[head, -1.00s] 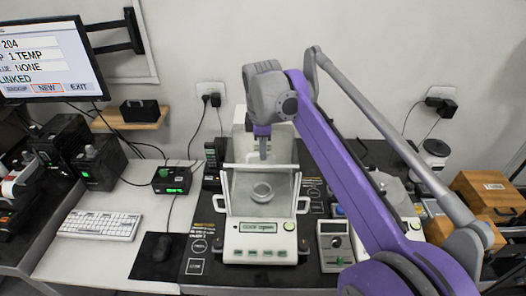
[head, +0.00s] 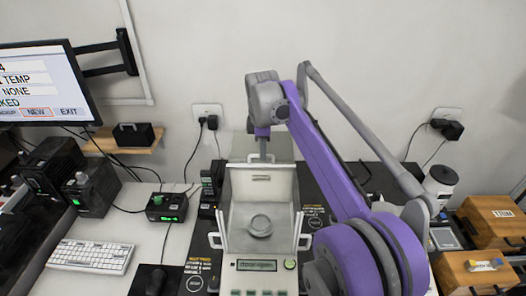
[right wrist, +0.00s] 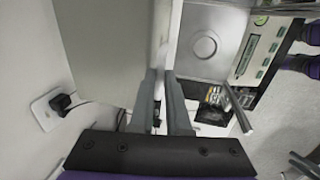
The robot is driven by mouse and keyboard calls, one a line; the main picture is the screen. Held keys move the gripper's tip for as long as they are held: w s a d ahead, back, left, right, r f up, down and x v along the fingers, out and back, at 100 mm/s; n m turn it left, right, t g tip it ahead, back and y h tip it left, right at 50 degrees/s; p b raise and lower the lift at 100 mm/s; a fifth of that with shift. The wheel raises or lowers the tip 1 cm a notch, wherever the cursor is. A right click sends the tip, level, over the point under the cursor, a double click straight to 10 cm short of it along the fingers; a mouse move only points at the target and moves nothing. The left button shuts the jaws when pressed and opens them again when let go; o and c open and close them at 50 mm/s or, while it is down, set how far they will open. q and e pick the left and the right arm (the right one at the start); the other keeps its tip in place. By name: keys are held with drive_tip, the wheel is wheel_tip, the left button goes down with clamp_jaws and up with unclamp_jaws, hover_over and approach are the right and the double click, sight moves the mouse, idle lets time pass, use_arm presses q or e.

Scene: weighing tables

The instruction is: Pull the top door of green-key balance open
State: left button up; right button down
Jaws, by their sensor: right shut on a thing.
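The green-key balance (head: 262,266) stands on the dark mat, with its display, green keys and round pan (head: 260,222) facing me. Its weighing chamber shows open from above. The top door (head: 282,150) is a pale panel that reaches back behind the chamber toward the wall. My right gripper (head: 263,157) points down at the rear of the chamber and is shut on the top door's handle. In the right wrist view the two fingers (right wrist: 160,106) close on a pale edge, with the door panel (right wrist: 98,45) to the left and the pan to the right.
My right arm covers the area right of the balance. A black device (head: 210,185) stands close to the balance's left. A keyboard (head: 90,256) and mouse lie farther left, and wooden boxes (head: 490,222) stand at the right. The wall is close behind.

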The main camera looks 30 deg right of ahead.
drive_tip(key=c, duration=0.9)
unclamp_jaws()
drive_tip(key=shift+r, duration=0.1)
use_arm(q)
drive_tip(key=shift+w+r+p, duration=0.45)
drive_tip(key=shift+r+p, duration=0.1)
drive_tip(key=shift+r, duration=0.3)
use_arm(e)
drive_tip(key=r, duration=0.3)
drive_tip(key=s+r, duration=0.1)
drive_tip(key=r, duration=0.3)
drive_tip(key=a+r, duration=0.1)
drive_tip(key=r, duration=0.2)
drive_tip(key=shift+s+a+r, duration=0.1)
drive_tip(key=shift+s+r, duration=0.15)
drive_tip(key=shift+s, duration=0.15)
